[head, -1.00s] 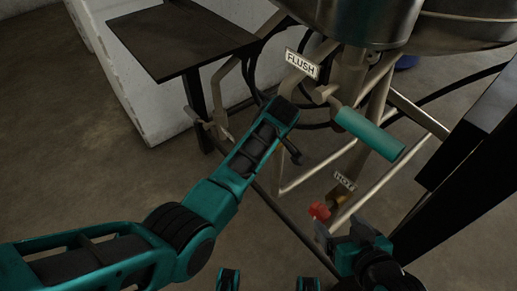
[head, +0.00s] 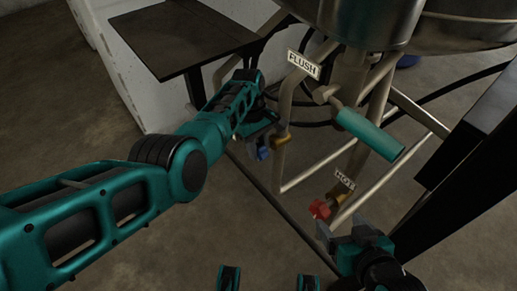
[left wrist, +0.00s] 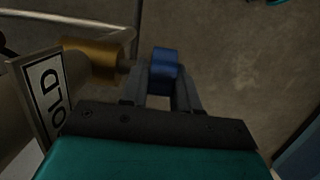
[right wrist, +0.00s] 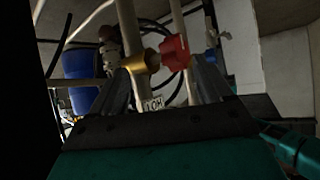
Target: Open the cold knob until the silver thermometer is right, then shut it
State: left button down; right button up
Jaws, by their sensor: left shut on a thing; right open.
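The blue cold knob (left wrist: 164,69) sits on a brass valve (left wrist: 95,60) beside a partly seen label reading "OLD" (left wrist: 48,90) in the left wrist view. My left gripper (left wrist: 163,85) is shut on the blue knob; in the head view the gripper (head: 262,146) and the knob (head: 263,153) show left of the frame pipes. The red knob (right wrist: 174,49) on a brass valve is by the HOT label (head: 344,180). My right gripper (head: 337,232) is open and empty near the red knob (head: 320,209). No silver thermometer can be made out.
A teal-handled lever (head: 368,133) sticks out by the FLUSH label (head: 303,64) under the steel vessel (head: 365,20). A dark table (head: 180,42) stands at the back left. A black post stands at the right. The floor between is clear.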

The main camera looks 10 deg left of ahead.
aim_at(258, 144)
jog(key=shift+w+a, duration=0.15)
jog(key=shift+a, duration=0.15)
pick_arm(q)
jog(key=c, duration=0.9)
grip_release()
pick_arm(e)
jog(key=shift+r, duration=0.1)
pick_arm(q)
jog(key=r+p, duration=0.1)
jog(key=r, duration=0.2)
jog(key=r+p, duration=0.1)
jog(key=shift+w+a+r+p, duration=0.35)
jog(key=shift+w, duration=0.05)
jog(key=r+p, duration=0.1)
jog(key=r, duration=0.1)
jog(key=w+a+r+p, duration=0.1)
jog(key=r, duration=0.2)
jog(key=r+p, duration=0.1)
jog(key=r, duration=0.2)
jog(key=shift+w+a, duration=0.15)
jog(key=shift+a, duration=0.05)
pick_arm(e)
jog(key=r, duration=0.1)
jog(key=d+r, duration=0.1)
jog(key=r, duration=0.1)
jog(key=shift+s+d+r, duration=0.1)
jog(key=shift+s+d, duration=0.25)
pick_arm(q)
jog(key=shift+f, duration=0.1)
